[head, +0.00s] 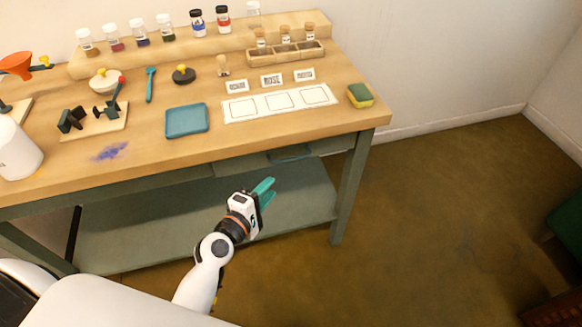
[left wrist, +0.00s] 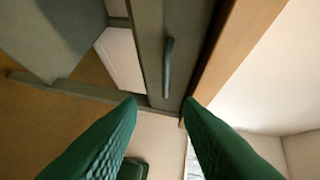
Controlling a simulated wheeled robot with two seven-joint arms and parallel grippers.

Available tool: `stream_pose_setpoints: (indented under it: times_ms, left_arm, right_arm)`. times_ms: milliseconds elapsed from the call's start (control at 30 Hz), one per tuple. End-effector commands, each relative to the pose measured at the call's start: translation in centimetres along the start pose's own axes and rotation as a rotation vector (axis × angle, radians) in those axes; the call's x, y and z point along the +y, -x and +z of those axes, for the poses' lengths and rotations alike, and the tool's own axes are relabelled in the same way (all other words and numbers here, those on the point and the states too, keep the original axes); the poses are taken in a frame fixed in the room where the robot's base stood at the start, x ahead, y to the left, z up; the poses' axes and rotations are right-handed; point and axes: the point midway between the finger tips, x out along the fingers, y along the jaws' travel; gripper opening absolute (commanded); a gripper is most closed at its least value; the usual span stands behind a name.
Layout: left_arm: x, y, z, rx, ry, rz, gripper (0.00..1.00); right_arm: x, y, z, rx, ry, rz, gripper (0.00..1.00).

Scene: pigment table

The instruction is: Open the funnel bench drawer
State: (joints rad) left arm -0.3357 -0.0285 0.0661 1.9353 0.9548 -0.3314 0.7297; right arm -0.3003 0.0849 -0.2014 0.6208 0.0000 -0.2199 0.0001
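The funnel bench (head: 215,145) has a wooden top, grey-green legs and a lower shelf. Under its front edge is a grey-green drawer front (head: 240,162); it also fills the upper middle of the left wrist view (left wrist: 148,40). A dark bar handle (left wrist: 168,66) is fixed on it, and a bluish bar shows there in the head view (head: 290,153). My left gripper (head: 266,192) has green fingers spread apart and empty, below and in front of the drawer. In the left wrist view the fingertips (left wrist: 162,102) are apart from the handle. My right gripper is not in view.
An orange funnel (head: 16,66) stands at the bench's left end. A blue tray (head: 187,121), cards, jars and a sponge (head: 359,95) are on top. The lower shelf (head: 150,235) lies behind my left arm.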

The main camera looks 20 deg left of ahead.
Motion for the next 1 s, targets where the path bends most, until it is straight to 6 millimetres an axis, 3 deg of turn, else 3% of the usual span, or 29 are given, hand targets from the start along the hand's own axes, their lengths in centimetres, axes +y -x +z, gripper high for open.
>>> stream_pose_setpoints:
  times_ms: [167,333,600,800,1000]
  left_arm:
    - [-0.9,-1.7,-0.1,0.002,0.020,-0.020,0.32]
    - [-1.0,-5.0,-0.1,0.003,0.017,-0.019,0.32]
    - [-0.9,-9.9,-0.1,0.002,0.014,-0.018,0.32]
    - [-0.9,-11.6,-0.1,0.003,0.013,-0.016,0.32]
    - [-0.9,-11.9,-0.1,0.002,0.013,-0.015,0.32]
  right_arm:
    - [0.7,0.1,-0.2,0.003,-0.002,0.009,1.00]
    - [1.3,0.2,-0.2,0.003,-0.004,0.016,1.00]
    - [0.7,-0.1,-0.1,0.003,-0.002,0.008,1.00]
    - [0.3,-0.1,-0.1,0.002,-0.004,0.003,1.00]
    - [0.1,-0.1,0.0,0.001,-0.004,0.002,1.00]
